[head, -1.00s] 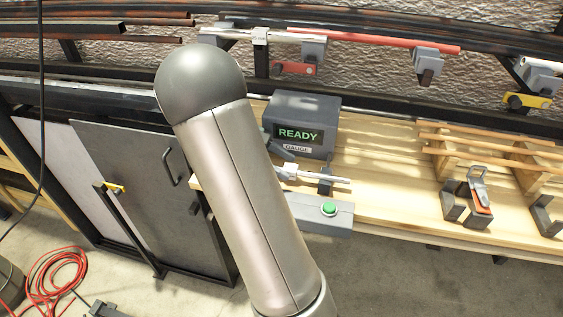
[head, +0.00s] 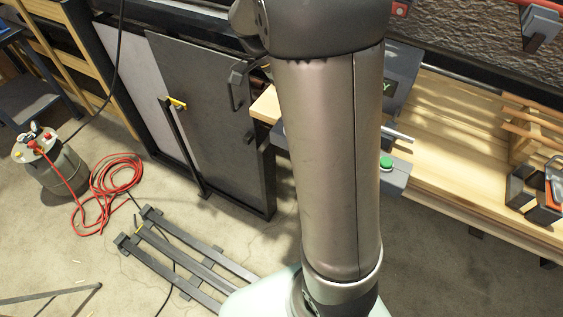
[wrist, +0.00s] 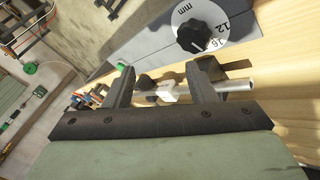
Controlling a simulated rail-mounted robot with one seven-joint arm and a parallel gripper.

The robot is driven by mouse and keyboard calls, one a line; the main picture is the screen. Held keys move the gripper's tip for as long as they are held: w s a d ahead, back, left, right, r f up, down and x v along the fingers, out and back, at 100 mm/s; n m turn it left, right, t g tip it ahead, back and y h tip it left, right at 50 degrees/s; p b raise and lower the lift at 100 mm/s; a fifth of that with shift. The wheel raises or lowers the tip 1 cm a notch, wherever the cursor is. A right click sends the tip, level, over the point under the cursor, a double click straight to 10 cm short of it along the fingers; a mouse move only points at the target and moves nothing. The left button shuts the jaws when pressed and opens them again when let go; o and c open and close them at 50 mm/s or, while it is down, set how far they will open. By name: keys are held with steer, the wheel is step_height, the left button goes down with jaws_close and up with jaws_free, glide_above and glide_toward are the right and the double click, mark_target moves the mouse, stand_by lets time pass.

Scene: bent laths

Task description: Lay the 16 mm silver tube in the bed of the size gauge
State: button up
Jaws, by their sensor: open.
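The silver tube (wrist: 238,87) lies across the front of the size gauge (wrist: 150,42) in the wrist view, with a white collar (wrist: 167,91) near its middle. Dark supports show beside it; its exact seating is partly hidden by my fingers. My gripper (wrist: 164,88) is open, with its fingers spread along the tube's length and the collar between them. The right finger covers part of the tube. The gauge's dial (wrist: 202,30) shows 12 and 16 mm. In the head view, my arm hides the gripper and most of the gauge; one tube end (head: 399,138) shows.
A green button (head: 386,162) sits at the gauge's front corner. Wooden racks (head: 535,125) and a dark clamp-like holder (head: 535,195) stand on the bench to the right.

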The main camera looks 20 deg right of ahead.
steer(key=s+a+f+n+t+y+p, duration=0.1)
steer(key=s+a+n+t+y+p, duration=0.2)
steer(key=s+a+n, duration=0.9)
steer(key=shift+s+a+f+n+t+y, duration=0.3)
steer(key=shift+s+n+t+y, duration=0.35)
steer(key=shift+n+t, duration=1.8)
